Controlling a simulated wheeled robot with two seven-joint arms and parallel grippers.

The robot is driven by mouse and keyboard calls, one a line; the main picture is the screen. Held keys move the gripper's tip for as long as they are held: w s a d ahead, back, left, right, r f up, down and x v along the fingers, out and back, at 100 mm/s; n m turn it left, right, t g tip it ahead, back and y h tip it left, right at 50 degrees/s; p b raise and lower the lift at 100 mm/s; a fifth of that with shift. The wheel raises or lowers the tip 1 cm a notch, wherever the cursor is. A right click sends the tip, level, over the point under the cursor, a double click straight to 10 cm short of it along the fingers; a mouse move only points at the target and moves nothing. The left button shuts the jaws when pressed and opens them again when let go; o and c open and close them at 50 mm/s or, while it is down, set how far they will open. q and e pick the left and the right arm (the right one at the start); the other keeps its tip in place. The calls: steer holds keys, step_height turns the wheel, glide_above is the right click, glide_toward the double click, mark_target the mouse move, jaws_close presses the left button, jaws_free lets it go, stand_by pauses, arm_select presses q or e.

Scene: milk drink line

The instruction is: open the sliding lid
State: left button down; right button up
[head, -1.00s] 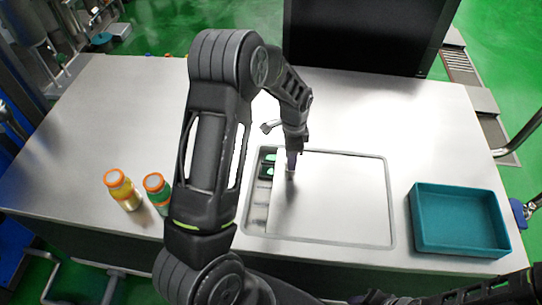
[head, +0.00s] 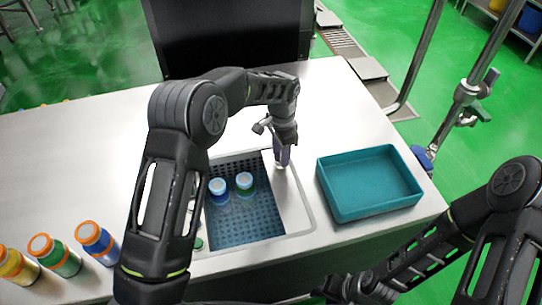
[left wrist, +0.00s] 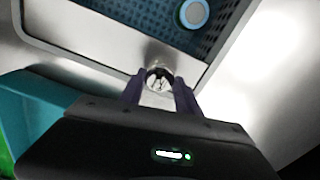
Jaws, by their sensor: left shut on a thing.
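The sliding lid (head: 293,206) is a light metal panel at the right side of a recessed well in the counter. The well (head: 245,222) is largely uncovered and shows a dark blue perforated floor. My left gripper (head: 283,160) points down at the lid, by the teal tray's left side. In the left wrist view its fingers (left wrist: 158,90) are shut on the lid's small round shiny knob (left wrist: 159,77). The lid's edge (left wrist: 115,46) shows beside the open well there. My right arm shows at the right, but its gripper is not in view.
A teal tray (head: 337,206) is close right of the lid. Several orange-capped bottles (head: 95,240) stand at the left. A dark box (head: 230,35) is at the back.

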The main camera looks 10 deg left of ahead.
arm_select(q)
steer(key=shift+w+d, duration=0.1)
steer(key=shift+d, duration=0.1)
steer(key=c, duration=0.9)
jaws_free()
steer(key=shift+o, duration=0.2)
steer(key=shift+r+b, duration=0.3)
steer(key=shift+r, duration=3.6)
